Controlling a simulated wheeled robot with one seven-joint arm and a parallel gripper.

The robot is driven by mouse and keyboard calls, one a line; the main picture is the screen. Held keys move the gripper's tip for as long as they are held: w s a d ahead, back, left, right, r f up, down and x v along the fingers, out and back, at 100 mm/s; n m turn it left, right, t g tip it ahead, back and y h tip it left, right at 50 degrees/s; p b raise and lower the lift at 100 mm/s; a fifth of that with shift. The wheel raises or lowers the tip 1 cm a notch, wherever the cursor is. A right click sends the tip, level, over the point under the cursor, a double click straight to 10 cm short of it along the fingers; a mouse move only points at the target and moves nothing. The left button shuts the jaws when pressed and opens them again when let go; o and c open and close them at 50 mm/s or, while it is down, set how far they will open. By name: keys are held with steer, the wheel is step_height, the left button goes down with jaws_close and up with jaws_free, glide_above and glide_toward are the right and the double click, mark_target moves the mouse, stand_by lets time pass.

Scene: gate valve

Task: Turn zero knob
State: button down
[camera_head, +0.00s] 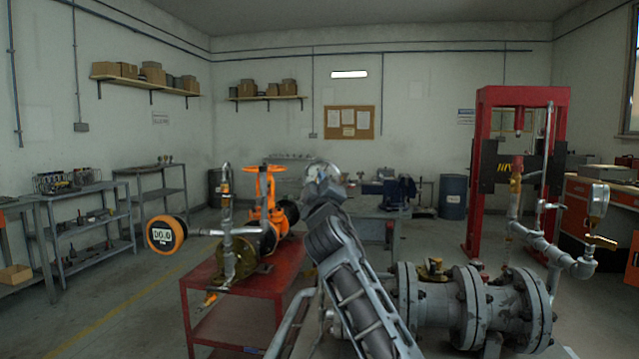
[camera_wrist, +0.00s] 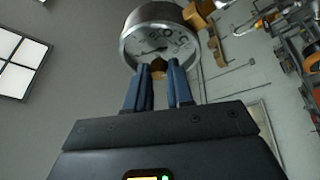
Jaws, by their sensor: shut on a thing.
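A round silver-cased gauge (camera_wrist: 160,38) with a pale dial fills the top middle of the wrist view, its face toward the camera. A small brass-coloured knob (camera_wrist: 158,65) is at the gauge's lower rim. My gripper (camera_wrist: 163,71) has its two blue fingers on either side of this knob, shut on it. The fingers hide part of the knob, and I cannot tell how far it is turned. In the head view my arm reaches up to the middle, and its end hides the fingers and the knob.
A red cart (camera_head: 236,296) with an orange valve (camera_head: 264,205) and an orange-rimmed digital gauge (camera_head: 166,235) stands left of my arm. Flanged grey pipework (camera_head: 470,307) lies close at right, with another dial gauge (camera_head: 598,199). A red press frame (camera_head: 482,170) stands behind.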

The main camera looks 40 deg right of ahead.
steer(key=c, duration=1)
jaws_free()
steer(key=b+v, duration=0.1)
steer(key=v, duration=0.6)
steer(key=shift+s+a+f, duration=0.15)
steer(key=shift+s+a, duration=0.05)
steer(key=shift+s, duration=0.1)
steer(key=s+a+f+y, duration=0.2)
steer(key=s+a+f, duration=0.15)
steer(key=f, duration=0.45)
steer(key=s+a+f+y, duration=0.2)
steer(key=a+f, duration=0.3)
steer(key=f, duration=0.3)
steer(key=s+a+f+y, duration=0.4)
steer(key=s+a+f, duration=0.6)
steer(key=s+f, duration=0.25)
steer(key=s+a+f+m+y, duration=0.1)
steer(key=s+a+f+y, duration=0.2)
steer(key=s, duration=0.7)
steer(key=s+a+r+m+g, duration=0.1)
steer(key=s+r, duration=0.1)
steer(key=s, duration=0.9)
steer(key=s+a+r+m+g+y, duration=0.1)
steer(key=s+a+r, duration=0.1)
steer(key=s, duration=1)
steer(key=shift+m+g+y, duration=0.3)
